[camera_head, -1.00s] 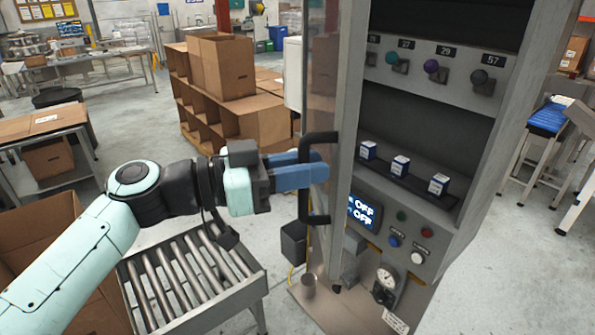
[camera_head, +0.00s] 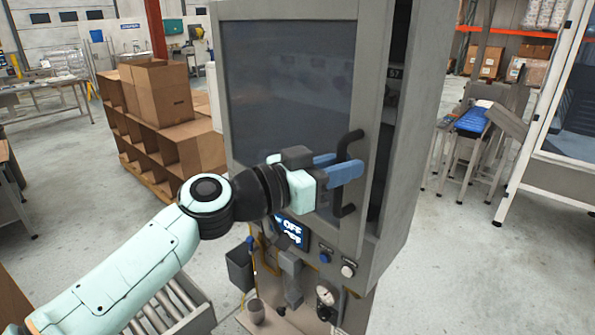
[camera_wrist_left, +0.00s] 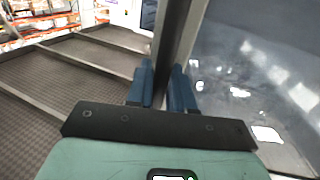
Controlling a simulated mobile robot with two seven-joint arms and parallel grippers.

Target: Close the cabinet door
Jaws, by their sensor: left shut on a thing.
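The cabinet door (camera_head: 366,110), a grey frame around a dark glass pane (camera_head: 290,85), covers most of the cabinet front. It is ajar: a dark gap shows between its right edge and the cabinet side (camera_head: 415,150). My left gripper (camera_head: 345,170) is shut on the black door handle (camera_head: 347,208) at the door's right side, its blue fingers at the handle's upright bar. In the left wrist view the fingers (camera_wrist_left: 162,88) flank a dark upright bar, with glass to the right and shelves (camera_wrist_left: 60,90) to the left. My right gripper is not in view.
A small dark bin (camera_head: 240,268) hangs at the left. A roller conveyor (camera_head: 160,310) stands at the lower left, cardboard boxes (camera_head: 158,95) behind.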

